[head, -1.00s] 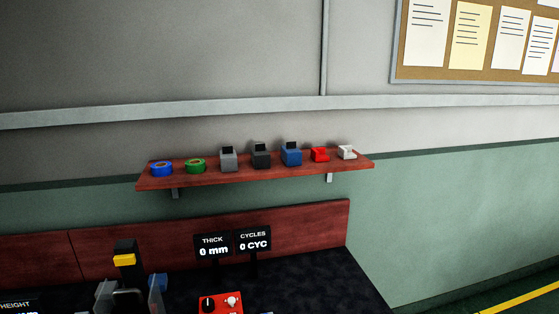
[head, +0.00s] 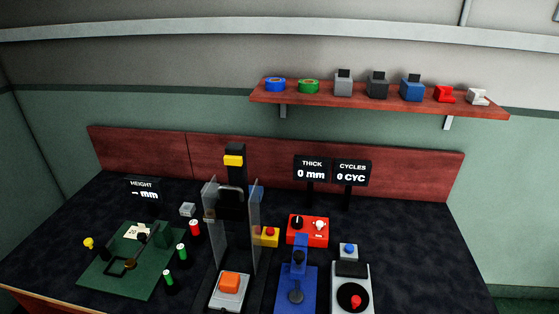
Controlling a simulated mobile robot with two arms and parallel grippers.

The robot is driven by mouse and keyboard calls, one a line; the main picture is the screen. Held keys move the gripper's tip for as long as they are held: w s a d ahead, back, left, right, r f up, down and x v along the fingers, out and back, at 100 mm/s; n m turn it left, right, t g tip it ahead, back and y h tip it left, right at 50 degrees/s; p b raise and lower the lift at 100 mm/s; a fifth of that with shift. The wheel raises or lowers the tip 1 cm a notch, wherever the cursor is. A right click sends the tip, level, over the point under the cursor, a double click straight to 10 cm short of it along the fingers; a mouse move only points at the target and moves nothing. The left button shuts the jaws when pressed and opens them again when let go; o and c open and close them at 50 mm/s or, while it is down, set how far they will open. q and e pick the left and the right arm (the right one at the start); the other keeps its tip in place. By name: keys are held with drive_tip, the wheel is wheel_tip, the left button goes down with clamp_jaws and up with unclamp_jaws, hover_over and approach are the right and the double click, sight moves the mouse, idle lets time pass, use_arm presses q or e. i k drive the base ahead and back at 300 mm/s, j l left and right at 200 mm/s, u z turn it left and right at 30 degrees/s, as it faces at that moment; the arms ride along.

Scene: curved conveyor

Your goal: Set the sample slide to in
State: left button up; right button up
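No part is labelled as the sample slide, and I cannot tell for sure which one it is. A dark press-like machine (head: 230,206) with a yellow block on its column and clear side panels stands mid-bench. A light grey plate (head: 229,292) carrying an orange block (head: 229,281) lies at its front. Right of it stand a blue device (head: 297,285) with a dark round-topped post and a grey device (head: 351,292) with a black disc and red knob. Neither of my grippers is in view.
A red control box (head: 307,231) and a yellow box with red button (head: 269,236) sit behind. A green board (head: 122,280) with several small cylinders nearby is at left. Displays (head: 312,171) read 0 mm and 0 CYC. A wall shelf (head: 380,100) holds tapes and dispensers.

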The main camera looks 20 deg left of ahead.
sight(222, 302)
drive_tip(key=u, duration=1.2)
